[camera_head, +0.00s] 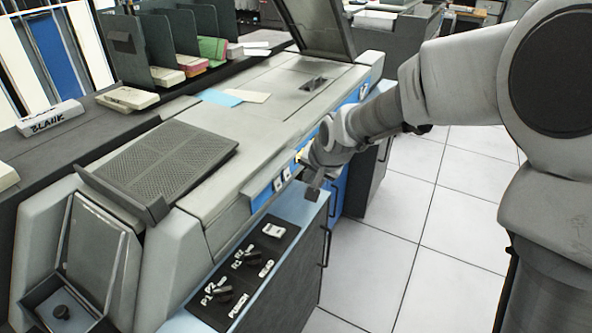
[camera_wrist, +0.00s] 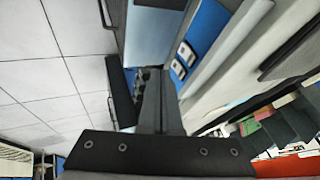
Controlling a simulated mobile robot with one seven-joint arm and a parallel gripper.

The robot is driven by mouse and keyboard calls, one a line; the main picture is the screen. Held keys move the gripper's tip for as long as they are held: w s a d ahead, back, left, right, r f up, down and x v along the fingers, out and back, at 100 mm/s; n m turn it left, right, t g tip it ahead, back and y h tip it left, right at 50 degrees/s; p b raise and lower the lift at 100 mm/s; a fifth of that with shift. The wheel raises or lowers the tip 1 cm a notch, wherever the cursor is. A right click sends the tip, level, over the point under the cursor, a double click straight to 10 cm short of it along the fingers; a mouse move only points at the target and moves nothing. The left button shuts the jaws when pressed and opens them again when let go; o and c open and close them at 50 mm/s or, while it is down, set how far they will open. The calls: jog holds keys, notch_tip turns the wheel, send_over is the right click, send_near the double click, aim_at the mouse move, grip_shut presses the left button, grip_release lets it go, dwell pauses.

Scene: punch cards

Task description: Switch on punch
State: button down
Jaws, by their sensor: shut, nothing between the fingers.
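The punch machine (camera_head: 205,235) is a grey and blue cabinet on the left in the head view. A black control panel (camera_head: 229,311) on its lower ledge carries a dark knob (camera_head: 222,294) by the label PUNCH, another knob (camera_head: 250,259) by the label READ, and a white switch block (camera_head: 274,230). My gripper (camera_head: 312,192) is shut and empty, above and beyond the panel's far end, by the machine's blue edge. In the wrist view my gripper (camera_wrist: 159,72) points toward the ledge; its fingers partly hide the panel, and the knobs there are too small to tell apart.
Two white buttons (camera_head: 282,179) sit on the blue strip beside my gripper; they also show in the wrist view (camera_wrist: 182,60). A perforated grey tray (camera_head: 165,165) tops the machine. Card stacks (camera_head: 165,76) stand on a dark shelf behind. The tiled floor (camera_head: 440,240) to the right is clear.

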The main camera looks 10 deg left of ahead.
aim_at(278, 181)
jog(key=shift+w+a+f, duration=0.35)
jog(key=shift+w+f, duration=0.15)
jog(key=shift+w, duration=0.1)
jog(key=b+x, duration=0.2)
jog(key=x, duration=0.8)
jog(key=shift+b, duration=0.35)
jog(key=a, duration=0.1)
jog(key=w+a, duration=0.1)
jog(key=a, duration=0.1)
jog(key=shift+f, duration=0.2)
jog(key=shift+w+a+b, duration=0.15)
jog(key=shift+a+b, duration=0.15)
jog(key=shift+a, duration=0.05)
jog(key=shift+w+a+f+b, duration=0.1)
jog(key=shift+a+f+b, duration=0.3)
jog(key=shift+b, duration=0.2)
jog(key=shift+d+r, duration=0.1)
jog(key=shift+r, duration=0.05)
jog(key=shift+r+p, duration=0.1)
jog(key=shift+p, duration=0.2)
